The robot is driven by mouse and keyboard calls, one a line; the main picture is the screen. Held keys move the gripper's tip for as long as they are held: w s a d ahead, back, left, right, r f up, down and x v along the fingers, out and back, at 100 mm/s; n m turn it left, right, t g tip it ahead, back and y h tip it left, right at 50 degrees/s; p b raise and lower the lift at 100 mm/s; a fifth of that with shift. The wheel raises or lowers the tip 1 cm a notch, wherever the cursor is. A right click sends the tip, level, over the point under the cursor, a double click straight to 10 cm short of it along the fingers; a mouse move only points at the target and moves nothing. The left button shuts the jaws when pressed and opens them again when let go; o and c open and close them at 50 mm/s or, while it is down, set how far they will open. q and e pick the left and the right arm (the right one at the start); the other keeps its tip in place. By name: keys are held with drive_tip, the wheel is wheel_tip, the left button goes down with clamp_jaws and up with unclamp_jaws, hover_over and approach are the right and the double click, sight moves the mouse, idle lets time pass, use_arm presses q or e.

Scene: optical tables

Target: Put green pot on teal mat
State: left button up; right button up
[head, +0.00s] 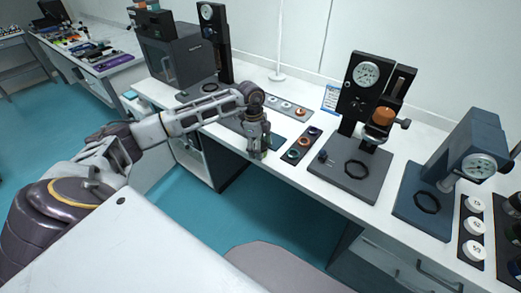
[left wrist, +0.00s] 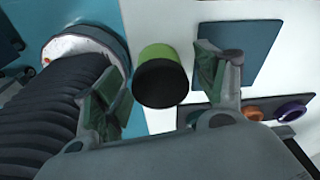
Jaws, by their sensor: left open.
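The green pot (left wrist: 155,55), with a dark end facing the camera, stands on the white table in the left wrist view, close to the edge above the teal floor. My left gripper (left wrist: 160,78) is open, with one finger on each side of the pot and visible gaps. The teal mat (left wrist: 240,48) lies flat to the right of the pot, partly behind the right finger. In the head view my left gripper (head: 257,152) points down at the table's front edge, and the mat (head: 277,141) shows just right of it. The pot is mostly hidden there. My right gripper is not in view.
A dark tray with coloured rings (head: 299,147) lies right of the mat; it also shows in the left wrist view (left wrist: 262,109). A tray with pale discs (head: 287,107) lies behind. A dark gauge stand (head: 345,176) stands further right.

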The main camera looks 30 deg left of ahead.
use_arm(q)
drive_tip(key=shift+f, duration=0.15)
idle(0.3)
drive_tip(key=c, duration=1.2)
drive_tip(key=shift+r, duration=5.05)
